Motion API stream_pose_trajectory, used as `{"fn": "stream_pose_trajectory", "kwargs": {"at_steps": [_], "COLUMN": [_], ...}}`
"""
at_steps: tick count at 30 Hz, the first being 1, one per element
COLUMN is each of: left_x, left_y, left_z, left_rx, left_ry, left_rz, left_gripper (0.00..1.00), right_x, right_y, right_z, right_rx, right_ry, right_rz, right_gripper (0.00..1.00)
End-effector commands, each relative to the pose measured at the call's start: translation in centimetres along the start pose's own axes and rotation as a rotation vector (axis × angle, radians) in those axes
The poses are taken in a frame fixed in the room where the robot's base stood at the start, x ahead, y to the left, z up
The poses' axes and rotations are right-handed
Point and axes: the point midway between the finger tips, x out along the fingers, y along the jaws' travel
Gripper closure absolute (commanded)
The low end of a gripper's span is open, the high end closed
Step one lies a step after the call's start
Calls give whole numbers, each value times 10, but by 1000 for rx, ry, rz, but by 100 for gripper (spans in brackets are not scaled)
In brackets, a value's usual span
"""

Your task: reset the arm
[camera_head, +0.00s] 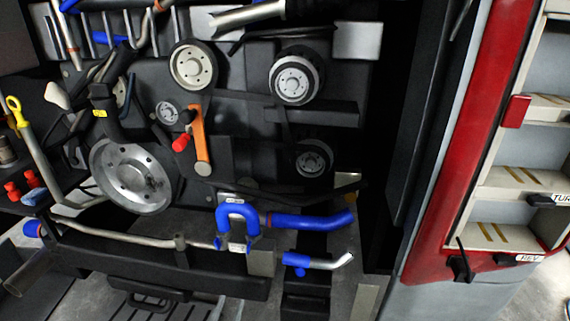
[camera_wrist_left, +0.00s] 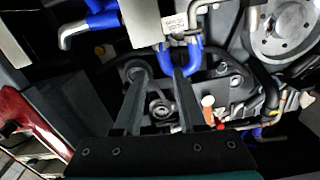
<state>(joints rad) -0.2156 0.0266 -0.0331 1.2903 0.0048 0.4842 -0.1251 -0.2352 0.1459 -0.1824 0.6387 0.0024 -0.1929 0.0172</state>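My left gripper (camera_wrist_left: 158,80) shows in the left wrist view, with its two dark fingers apart and nothing held between them. Behind the gap is the dark engine front with a small pulley (camera_wrist_left: 161,108). I cannot pick this gripper out clearly from the dark engine parts in the head view. My right gripper is in neither view. An orange lever arm (camera_head: 200,141) with a red knob (camera_head: 180,143) stands nearly upright on the engine front, between the pulleys. Its orange end (camera_wrist_left: 208,101) also shows in the left wrist view, to the right of the fingers and apart from them.
A large grey pulley (camera_head: 132,178) is left of the lever. A blue U-shaped hose (camera_head: 237,212) and a blue hose with a metal end (camera_head: 320,262) are below. A red-framed shelf rack (camera_head: 470,135) stands at the right. Red-capped bottles (camera_head: 31,180) stand at the left.

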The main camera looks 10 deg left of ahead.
Motion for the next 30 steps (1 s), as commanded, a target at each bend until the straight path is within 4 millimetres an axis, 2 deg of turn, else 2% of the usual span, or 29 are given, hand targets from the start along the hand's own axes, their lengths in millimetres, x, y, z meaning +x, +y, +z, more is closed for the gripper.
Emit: {"fn": "stream_pose_trajectory", "kwargs": {"at_steps": [2, 4, 8, 9, 11, 12, 14, 15, 18, 21, 25, 30], "left_x": [-6, -17, -60, -79, -110, -132, -167, -191, -245, -286, -315, -322], "left_y": [4, 9, 19, 21, 23, 22, 20, 17, 10, 1, -5, -6], "left_z": [19, 49, 128, 154, 188, 210, 238, 254, 283, 299, 308, 310], "left_rx": [-1, -3, -4, -2, 2, 6, 15, 21, 38, 53, 63, 66], "left_ry": [-59, -153, -418, -510, -645, -733, -863, -945, -1122, -1250, -1337, -1359], "left_rz": [15, 38, 91, 107, 126, 137, 150, 156, 165, 166, 165, 165], "left_gripper": [60, 60, 60, 60, 60, 60, 60, 60, 60, 60, 60, 60], "right_x": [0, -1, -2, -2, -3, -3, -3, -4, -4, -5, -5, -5], "right_y": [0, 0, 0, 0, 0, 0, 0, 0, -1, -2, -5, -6], "right_z": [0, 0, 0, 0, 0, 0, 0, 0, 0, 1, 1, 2], "right_rx": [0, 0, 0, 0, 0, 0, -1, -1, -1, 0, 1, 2], "right_ry": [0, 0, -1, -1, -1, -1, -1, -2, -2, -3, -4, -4], "right_rz": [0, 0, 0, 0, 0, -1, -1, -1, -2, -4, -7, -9], "right_gripper": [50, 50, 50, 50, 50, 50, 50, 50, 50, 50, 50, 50]}}
